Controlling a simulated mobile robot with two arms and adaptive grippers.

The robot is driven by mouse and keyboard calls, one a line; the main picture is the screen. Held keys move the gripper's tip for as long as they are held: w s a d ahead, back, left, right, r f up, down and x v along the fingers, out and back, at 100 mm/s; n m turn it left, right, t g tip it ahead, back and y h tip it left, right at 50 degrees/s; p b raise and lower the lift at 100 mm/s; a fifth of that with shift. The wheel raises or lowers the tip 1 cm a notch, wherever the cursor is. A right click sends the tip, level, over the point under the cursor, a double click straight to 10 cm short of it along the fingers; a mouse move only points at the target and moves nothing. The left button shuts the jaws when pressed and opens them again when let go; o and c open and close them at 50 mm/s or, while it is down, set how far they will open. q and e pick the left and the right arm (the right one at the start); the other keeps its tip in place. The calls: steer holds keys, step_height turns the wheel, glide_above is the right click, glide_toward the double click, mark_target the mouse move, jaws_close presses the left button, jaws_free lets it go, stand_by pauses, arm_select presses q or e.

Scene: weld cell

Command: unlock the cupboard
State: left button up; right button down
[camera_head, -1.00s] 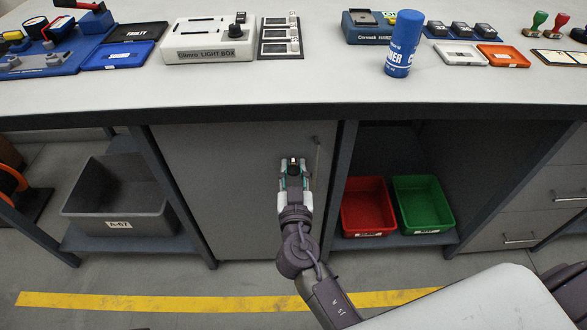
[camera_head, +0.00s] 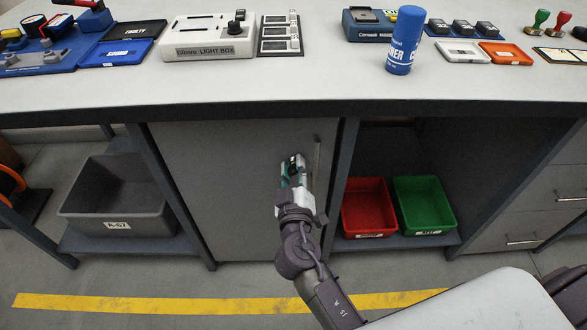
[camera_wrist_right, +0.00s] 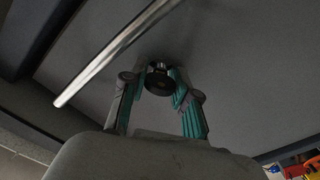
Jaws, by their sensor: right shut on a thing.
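The grey cupboard door (camera_head: 225,185) is closed under the bench. Its thin upright handle (camera_head: 317,165) also shows as a metal bar in the right wrist view (camera_wrist_right: 115,50). My right gripper (camera_head: 294,167) is at the door, just left of the handle. In the right wrist view its teal-padded fingers (camera_wrist_right: 160,88) are shut on a dark round key head or lock knob (camera_wrist_right: 159,83) against the door. I cannot tell which it is, and the keyhole is hidden. My left gripper is not in view.
On the bench are a light box (camera_head: 207,42), a blue cylinder (camera_head: 404,42) and several trays. Below, a grey bin (camera_head: 118,200) stands left of the cupboard. A red bin (camera_head: 368,207) and a green bin (camera_head: 424,205) stand on the shelf to its right.

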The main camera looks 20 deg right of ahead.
steer(key=n, duration=0.2)
steer(key=shift+n, duration=0.4)
steer(key=n+p, duration=0.1)
steer(key=n, duration=0.2)
steer(key=shift+n, duration=0.3)
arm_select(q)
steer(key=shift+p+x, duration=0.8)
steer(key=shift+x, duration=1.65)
arm_select(e)
steer(key=shift+n, duration=2.3)
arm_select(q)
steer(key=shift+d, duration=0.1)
arm_select(e)
steer(key=c, duration=1.1)
jaws_free()
steer(key=shift+c, duration=0.2)
